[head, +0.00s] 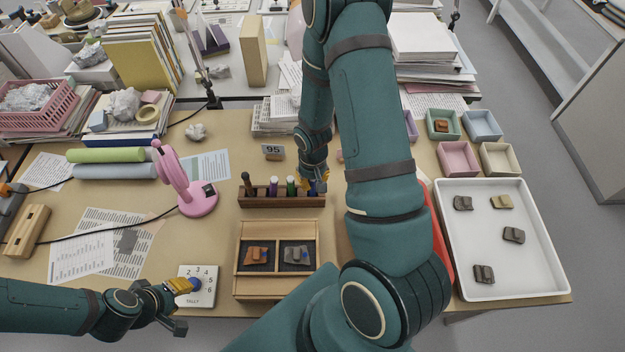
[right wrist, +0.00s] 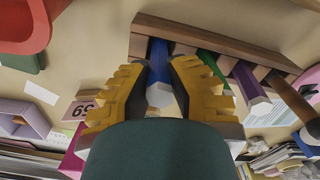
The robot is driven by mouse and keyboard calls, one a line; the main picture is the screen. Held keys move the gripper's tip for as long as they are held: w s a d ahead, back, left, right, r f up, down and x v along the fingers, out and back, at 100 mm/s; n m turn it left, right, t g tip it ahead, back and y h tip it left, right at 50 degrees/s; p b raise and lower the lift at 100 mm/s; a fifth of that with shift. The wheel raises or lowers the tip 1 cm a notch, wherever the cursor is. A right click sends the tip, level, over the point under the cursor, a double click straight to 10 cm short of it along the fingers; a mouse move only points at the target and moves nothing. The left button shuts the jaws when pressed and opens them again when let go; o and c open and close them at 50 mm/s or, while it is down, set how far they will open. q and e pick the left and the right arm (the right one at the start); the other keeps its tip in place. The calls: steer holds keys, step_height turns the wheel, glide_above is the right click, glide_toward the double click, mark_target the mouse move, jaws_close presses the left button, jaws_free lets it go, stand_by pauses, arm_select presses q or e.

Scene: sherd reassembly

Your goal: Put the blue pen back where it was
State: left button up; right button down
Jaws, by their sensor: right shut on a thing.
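The wooden pen rack (head: 282,202) stands mid-table, and it also crosses the top of the right wrist view (right wrist: 200,42). The blue pen (right wrist: 158,78) is between the yellow fingers of my right gripper (right wrist: 158,92), which is shut on it. Its far end meets the rack at one end of the row; how deep it sits is hidden. In the head view my right gripper (head: 313,185) is at the rack's right end, partly covering the pen. My left gripper (head: 180,292) is low at the left, beside the tally card (head: 205,297); its opening is unclear.
A green pen (head: 291,186), a purple pen (head: 273,187) and a brown-handled tool (head: 247,184) stand in the rack. A wooden tray (head: 274,229) with sherds lies in front. A pink lamp (head: 187,185) stands left. A white tray (head: 527,270) with several sherds is right.

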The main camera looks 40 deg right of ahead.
arm_select(q)
steer(key=shift+f+b, duration=0.3)
steer(key=shift+f, duration=0.15)
arm_select(e)
steer(key=shift+f, duration=0.4)
steer(key=c, duration=1)
jaws_free()
arm_select(q)
steer(key=shift+r+p, duration=0.5)
steer(key=shift+r, duration=0.05)
arm_select(e)
steer(key=shift+r, duration=0.45)
arm_select(q)
steer(key=shift+r+p, duration=0.75)
steer(key=shift+r, duration=0.1)
arm_select(e)
step_height(320, 180, up, 12)
steer(key=shift+r, duration=0.1)
steer(key=shift+s, duration=0.1)
